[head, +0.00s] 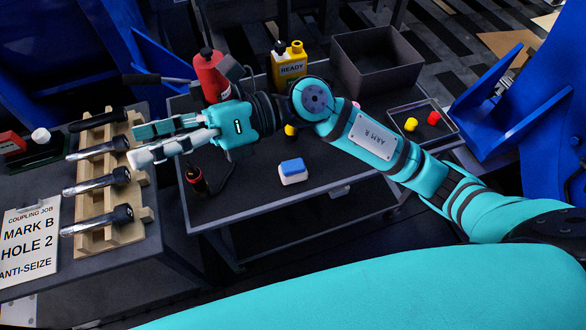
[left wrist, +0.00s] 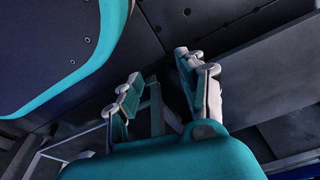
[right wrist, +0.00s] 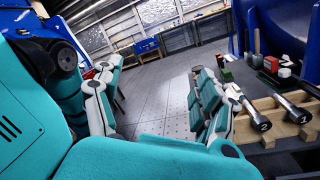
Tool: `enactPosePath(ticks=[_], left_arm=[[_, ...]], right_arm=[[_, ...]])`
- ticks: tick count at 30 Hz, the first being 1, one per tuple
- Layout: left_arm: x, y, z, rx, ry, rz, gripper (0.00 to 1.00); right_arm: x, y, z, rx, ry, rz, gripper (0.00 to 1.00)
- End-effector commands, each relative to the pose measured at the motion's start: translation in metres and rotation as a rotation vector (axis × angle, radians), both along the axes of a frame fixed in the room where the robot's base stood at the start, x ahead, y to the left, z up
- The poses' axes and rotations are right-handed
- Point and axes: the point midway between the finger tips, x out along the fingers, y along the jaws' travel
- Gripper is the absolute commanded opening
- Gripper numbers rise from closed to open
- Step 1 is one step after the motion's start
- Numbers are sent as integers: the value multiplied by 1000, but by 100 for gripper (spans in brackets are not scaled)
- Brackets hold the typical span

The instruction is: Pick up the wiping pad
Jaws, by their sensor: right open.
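The wiping pad looks to be the small blue-and-white block (head: 293,171) lying on the dark cart top in the head view. My right gripper (head: 135,146) is open and empty, over the wooden rack at left, well to the left of the pad. Its spread fingers also show in the right wrist view (right wrist: 155,68), with the rack's sockets beside them. My left gripper (left wrist: 158,65) shows only in the left wrist view, with its fingers apart and nothing between them. The pad is not seen in either wrist view.
The dark cart (head: 255,195) also carries a red bottle (head: 209,76), a yellow READY can (head: 288,66), a grey bin (head: 377,62) and a tray with coloured knobs (head: 446,127). A wooden rack (head: 128,233) holds several metal tools.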

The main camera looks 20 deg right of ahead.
Motion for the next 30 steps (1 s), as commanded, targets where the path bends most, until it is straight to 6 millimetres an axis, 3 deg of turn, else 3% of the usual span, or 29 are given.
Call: enactPosePath(ticks=[2, 4, 7, 9, 12, 15, 20, 30], left_arm=[[0, 0, 0, 0, 0, 0, 40], [0, 0, 0, 0, 0, 0, 40], [0, 0, 0, 0, 0, 0, 40], [0, 0, 0, 0, 0, 0, 40], [0, 0, 0, 0, 0, 0, 40], [0, 0, 0, 0, 0, 0, 40], [2, 0, 1, 0, -2, 0, 40], [13, -2, 16, -1, -13, 2, 40]], right_arm=[[-5, -7, -47, -279, -212, 109, 75], [3, -30, -88, -531, -362, 191, 75], [28, -82, -130, -879, -513, 277, 75], [48, -122, -144, -1093, -577, 315, 75], [71, -172, -148, -1335, -617, 345, 75], [85, -205, -145, -1488, -625, 360, 75], [90, -224, -153, -1572, -619, 370, 75], [89, -223, -226, -1569, -617, 372, 75]])
